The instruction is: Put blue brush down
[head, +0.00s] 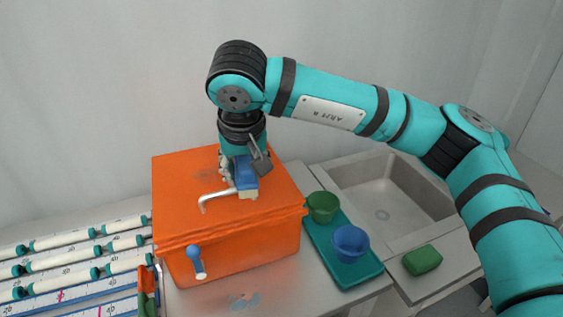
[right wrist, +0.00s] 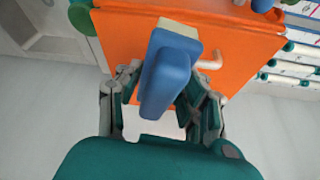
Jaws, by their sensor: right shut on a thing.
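The blue brush (head: 243,172) is in my right gripper (head: 239,178), above the lid of the orange box (head: 178,175) in the head view. In the right wrist view, the brush's blue body (right wrist: 168,75) lies between the fingers of my right gripper (right wrist: 163,95), which is shut on it. Its pale bristle end (right wrist: 180,27) points away from the wrist, over the orange box (right wrist: 120,35). I cannot tell whether the bristles touch the lid. My left gripper is not in view.
A pale bent pipe (head: 213,196) is beside the brush at the box. A teal tray (head: 352,279) holds a green cup (head: 322,208) and a blue cup (head: 350,244). A green sponge (head: 422,260) lies near the sink (head: 385,210). White tubes (head: 75,250) line the left.

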